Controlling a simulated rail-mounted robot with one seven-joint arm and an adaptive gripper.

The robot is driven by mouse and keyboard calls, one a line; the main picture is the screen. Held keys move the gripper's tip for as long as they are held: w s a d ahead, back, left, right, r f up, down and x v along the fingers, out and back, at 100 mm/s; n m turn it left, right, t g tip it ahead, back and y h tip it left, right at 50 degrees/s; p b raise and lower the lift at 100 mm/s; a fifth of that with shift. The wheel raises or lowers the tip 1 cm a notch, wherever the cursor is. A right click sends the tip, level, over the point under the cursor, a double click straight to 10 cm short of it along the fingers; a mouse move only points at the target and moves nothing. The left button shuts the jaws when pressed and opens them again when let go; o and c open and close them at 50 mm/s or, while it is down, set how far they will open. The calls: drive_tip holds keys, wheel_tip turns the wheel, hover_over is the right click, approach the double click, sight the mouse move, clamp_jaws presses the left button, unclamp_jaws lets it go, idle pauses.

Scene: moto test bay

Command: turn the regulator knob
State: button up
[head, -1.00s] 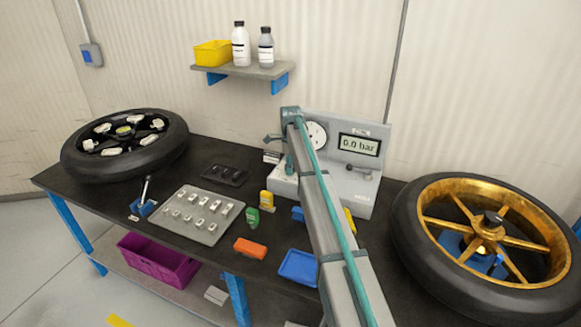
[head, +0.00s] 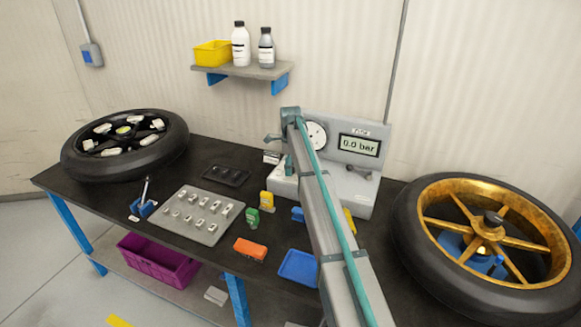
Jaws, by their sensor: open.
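The grey test unit (head: 378,118) stands at the back of the bench, with a round gauge (head: 316,136) and a display (head: 359,146) reading 0.0 bar. A small dark lever-like fitting (head: 360,172) sits on its front below the display. I cannot tell whether this is the regulator knob; my arm hides part of the unit's front. My gripper (head: 273,138) shows only in small part at the far end of my arm, in front of the unit's left side. It is open. Its fingertips are unclear, and I see no contact with a knob.
A gold-rimmed wheel (head: 448,203) lies at the right, and a black wheel (head: 177,147) at the far left. Between them are a grey parts tray (head: 210,232), a black tray (head: 226,176), an orange block (head: 250,250) and a blue tray (head: 299,267). A shelf (head: 240,70) hangs above.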

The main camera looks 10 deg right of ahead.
wheel_tip(320, 180, up, 12)
idle(0.6)
